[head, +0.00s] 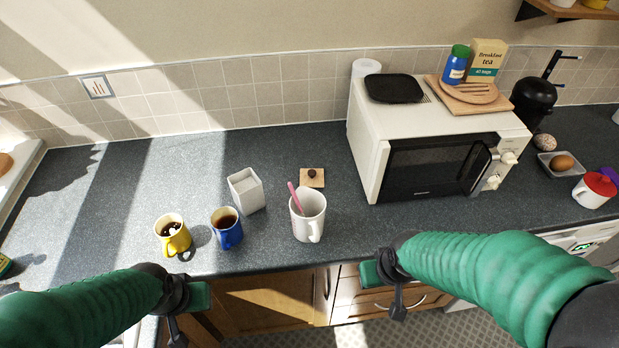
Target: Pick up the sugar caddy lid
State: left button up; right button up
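The sugar caddy lid (312,178) is a small square wooden lid with a dark knob. It lies on the dark worktop, knob up, behind the white mug and left of the microwave. The sugar caddy (246,191) is a white square pot, standing open with white contents. My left gripper (188,308) is at the worktop's front edge, in front of the yellow and blue mugs. My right gripper (385,288) is beyond the front edge, to the right of and nearer than the lid. Neither touches the lid. Their finger openings are unclear.
A white mug (309,216) with a pink-handled utensil stands in front of the lid. A blue mug (227,230) and a yellow mug (173,236) hold dark drinks. The microwave (433,150) bounds the right. Worktop (290,150) behind the lid is clear.

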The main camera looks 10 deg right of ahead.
aim_at(311, 178)
jog(key=u, duration=1.55)
jog(key=k+l+u, duration=0.15)
jog(key=l, duration=0.25)
jog(key=k+l+u, duration=0.1)
jog(key=l, duration=0.35)
jog(key=k+l+u, duration=0.15)
jog(key=k+l, duration=0.15)
jog(key=k+l+u, duration=0.1)
jog(key=k+l, duration=0.15)
jog(key=l, duration=0.2)
jog(key=i+l, duration=0.1)
